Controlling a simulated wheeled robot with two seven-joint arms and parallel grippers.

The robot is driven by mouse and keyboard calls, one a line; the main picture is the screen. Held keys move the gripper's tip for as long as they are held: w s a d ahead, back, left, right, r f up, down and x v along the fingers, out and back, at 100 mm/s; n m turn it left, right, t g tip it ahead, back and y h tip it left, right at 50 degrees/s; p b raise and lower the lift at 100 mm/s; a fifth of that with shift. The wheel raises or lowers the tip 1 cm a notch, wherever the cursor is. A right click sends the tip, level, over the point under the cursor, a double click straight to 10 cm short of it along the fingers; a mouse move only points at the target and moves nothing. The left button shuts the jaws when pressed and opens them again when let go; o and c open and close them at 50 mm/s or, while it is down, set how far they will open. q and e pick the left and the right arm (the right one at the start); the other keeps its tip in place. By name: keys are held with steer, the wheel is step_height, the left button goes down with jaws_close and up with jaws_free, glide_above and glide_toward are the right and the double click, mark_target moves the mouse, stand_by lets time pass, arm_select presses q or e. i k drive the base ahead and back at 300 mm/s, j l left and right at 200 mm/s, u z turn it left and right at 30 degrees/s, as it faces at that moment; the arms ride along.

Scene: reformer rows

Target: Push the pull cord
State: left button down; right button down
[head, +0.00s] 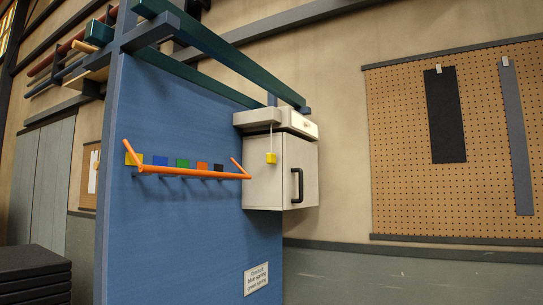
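The pull cord (271,140) is a thin line hanging from the top of a pale cabinet (262,175) on the blue panel. The cord looks about vertical. The cabinet door is shut and has a black handle (297,186). Neither of my grippers shows in the head view.
An orange bar (185,172) sticks out from the blue panel (190,225), left of the cord, below several coloured blocks. Green and blue beams (220,60) run overhead. A pegboard (400,130) hangs at right. Dark stacked slabs (35,275) stand at lower left.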

mark_target(270, 158)
steer(key=i+l, duration=0.2)
steer(key=i, duration=0.2)
steer(key=i+l+z, duration=0.1)
steer(key=i+l, duration=0.15)
steer(key=i, duration=0.15)
steer(key=i+l, duration=0.15)
steer(key=i, duration=0.3)
steer(key=i+l+z, duration=0.1)
steer(key=i, duration=0.3)
steer(key=l, duration=0.1)
